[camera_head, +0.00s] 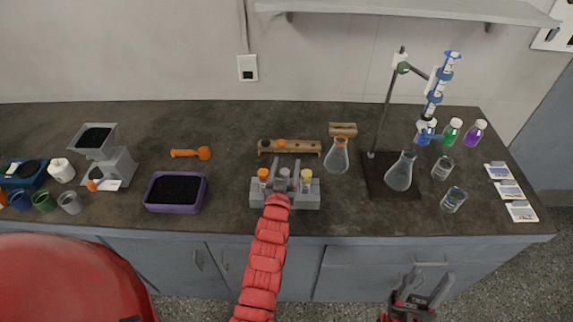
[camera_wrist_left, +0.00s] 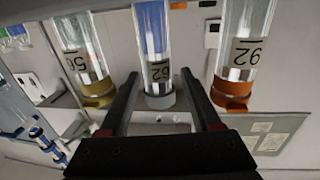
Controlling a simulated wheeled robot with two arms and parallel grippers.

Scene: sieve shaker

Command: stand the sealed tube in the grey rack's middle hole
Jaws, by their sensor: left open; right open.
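The grey rack (camera_head: 307,200) stands near the counter's front edge, with three capped tubes in a row. In the wrist view, which looks inverted, the grey-capped tube with blue contents (camera_wrist_left: 156,45) is in the middle. The yellow-capped tube (camera_wrist_left: 85,50) and orange-capped tube (camera_wrist_left: 241,45) flank it. My left gripper (camera_head: 282,183) is open at the rack's middle; in the wrist view its fingers (camera_wrist_left: 161,92) are either side of the grey cap, with gaps showing. The middle hole is hidden. My right gripper (camera_head: 420,288) is open and empty in front of the counter.
Behind the grey rack are a wooden rack (camera_head: 300,147) and a flask (camera_head: 336,158). A clamp stand (camera_head: 384,110) and second flask (camera_head: 400,172) are to the right. A purple tray (camera_head: 175,207) of black grains is to the left.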

